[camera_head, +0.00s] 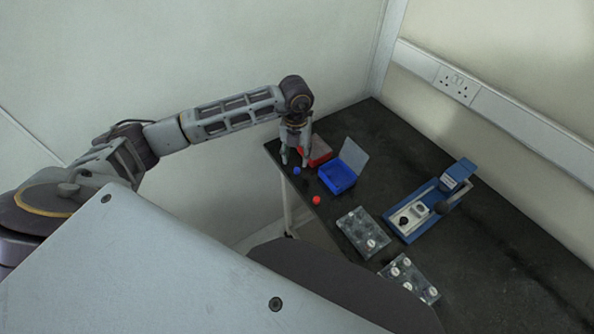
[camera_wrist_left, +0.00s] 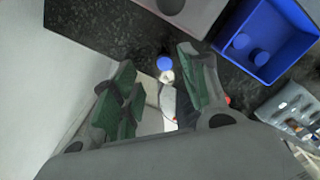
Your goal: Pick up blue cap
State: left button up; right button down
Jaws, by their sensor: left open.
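The blue cap (camera_head: 296,171) lies near the left edge of the dark table. It also shows in the left wrist view (camera_wrist_left: 165,63), between the fingertips as seen there, with a small pale thing just below it. My left gripper (camera_head: 294,160) points down over this corner of the table, open and empty. Its green-padded fingers (camera_wrist_left: 157,61) are spread to either side of the cap in the wrist view. I cannot tell the exact height of the fingertips above the cap. My right gripper is not in view.
A red box (camera_head: 322,152) is partly hidden behind the left gripper. An open blue box (camera_head: 337,178) stands right of it. A red cap (camera_head: 316,200) lies nearby. Clear racks (camera_head: 360,228) and a blue device (camera_head: 420,215) stand farther right. The table's left edge is close.

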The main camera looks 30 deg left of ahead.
aim_at(297, 169)
pick_arm(q)
jog(key=shift+f, duration=0.1)
jog(key=shift+s+d+f+p, duration=0.15)
jog(key=shift+s+d+f, duration=0.05)
jog(key=shift+f, duration=0.75)
jog(key=shift+s+d+f+p, duration=0.15)
jog(key=shift+f, duration=1.4)
jog(key=c, duration=0.8)
jog(key=shift+o, duration=0.2)
